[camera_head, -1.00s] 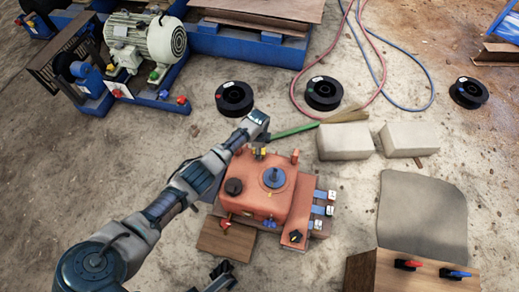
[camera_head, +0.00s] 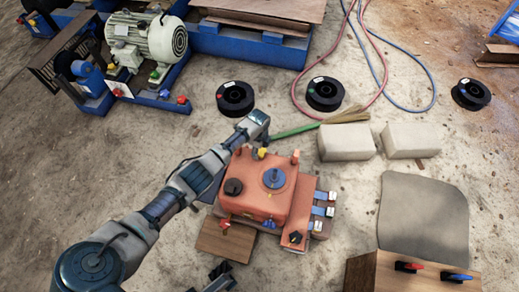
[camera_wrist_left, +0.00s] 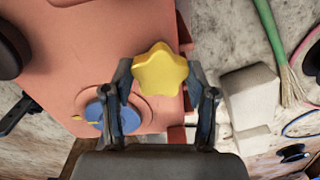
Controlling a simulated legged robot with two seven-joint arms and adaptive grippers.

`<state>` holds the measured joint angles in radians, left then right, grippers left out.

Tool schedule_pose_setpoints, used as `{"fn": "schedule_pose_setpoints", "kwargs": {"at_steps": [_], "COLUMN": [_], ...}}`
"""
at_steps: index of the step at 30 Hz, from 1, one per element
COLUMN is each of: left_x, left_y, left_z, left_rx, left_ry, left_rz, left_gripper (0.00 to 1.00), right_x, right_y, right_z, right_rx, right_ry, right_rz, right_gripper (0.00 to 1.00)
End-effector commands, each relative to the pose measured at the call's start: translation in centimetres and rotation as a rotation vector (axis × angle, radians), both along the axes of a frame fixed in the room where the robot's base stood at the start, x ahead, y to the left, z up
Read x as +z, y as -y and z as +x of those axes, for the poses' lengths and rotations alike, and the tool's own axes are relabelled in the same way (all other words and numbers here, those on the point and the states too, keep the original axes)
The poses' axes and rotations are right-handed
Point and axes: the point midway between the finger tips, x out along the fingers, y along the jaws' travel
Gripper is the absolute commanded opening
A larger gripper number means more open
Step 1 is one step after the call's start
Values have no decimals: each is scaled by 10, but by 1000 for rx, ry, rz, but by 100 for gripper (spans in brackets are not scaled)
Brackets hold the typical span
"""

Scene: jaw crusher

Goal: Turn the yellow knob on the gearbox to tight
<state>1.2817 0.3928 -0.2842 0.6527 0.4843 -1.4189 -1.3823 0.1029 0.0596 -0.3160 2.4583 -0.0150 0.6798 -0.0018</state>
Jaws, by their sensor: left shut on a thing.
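The orange gearbox (camera_head: 262,195) sits on the ground in the middle of the head view. The yellow knob (camera_wrist_left: 160,70) is star-shaped and shows large in the left wrist view, between the fingers of my left gripper (camera_wrist_left: 165,90). The knob also shows small in the head view (camera_head: 262,153), at the gearbox's far edge. My left gripper is shut on it, and my left wrist partly hides the gripper from the head camera. A dark gripper end, seemingly my right gripper (camera_head: 221,277), shows at the bottom edge; its jaws are unclear.
A blue cap (camera_head: 274,178) and a black knob (camera_head: 233,187) sit on the gearbox top. Blue-handled levers (camera_head: 322,211) line its right side. Two pale blocks (camera_head: 345,142) and black spools (camera_head: 324,94) lie behind. A wooden box (camera_head: 405,272) stands at front right.

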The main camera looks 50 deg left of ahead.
Motion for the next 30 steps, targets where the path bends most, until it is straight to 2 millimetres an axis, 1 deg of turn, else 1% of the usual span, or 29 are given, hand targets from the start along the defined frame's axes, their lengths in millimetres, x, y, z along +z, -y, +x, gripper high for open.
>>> {"fn": "schedule_pose_setpoints", "kwargs": {"at_steps": [1, 5, 6, 8, 9, 17, 20, 23, 26, 30], "left_x": [2, 2, 2, 2, 2, 2, 5, 16, 34, 67], "left_y": [-6, -7, -7, -6, -6, -3, -2, -3, -3, -5], "left_z": [1, 1, 1, 1, 1, 1, 1, 2, 1, 2], "left_rx": [4, 5, 5, 5, 5, 3, 3, 3, 1, 2], "left_ry": [5, 6, 6, 6, 6, 4, 5, 7, 7, 8], "left_rz": [12, 13, 13, 12, 11, 6, 6, 6, 7, 6], "left_gripper": [22, 22, 65, 80, 82, 82, 82, 82, 82, 82], "right_x": [0, -1, -1, -1, -1, -1, 0, 1, 1, 1], "right_y": [0, 0, 0, 0, 0, 0, 1, 1, 1, 0], "right_z": [0, 0, 0, 0, 0, 0, -5, -5, -4, -4], "right_rx": [0, 1, 1, 1, 1, 0, 0, 0, 1, 0], "right_ry": [-1, -2, -3, -4, -4, -7, -2, -1, 0, 0], "right_rz": [0, 1, 0, 0, 0, 1, 3, 2, 1, 0], "right_gripper": [40, 40, 40, 40, 40, 40, 40, 40, 40, 40]}}
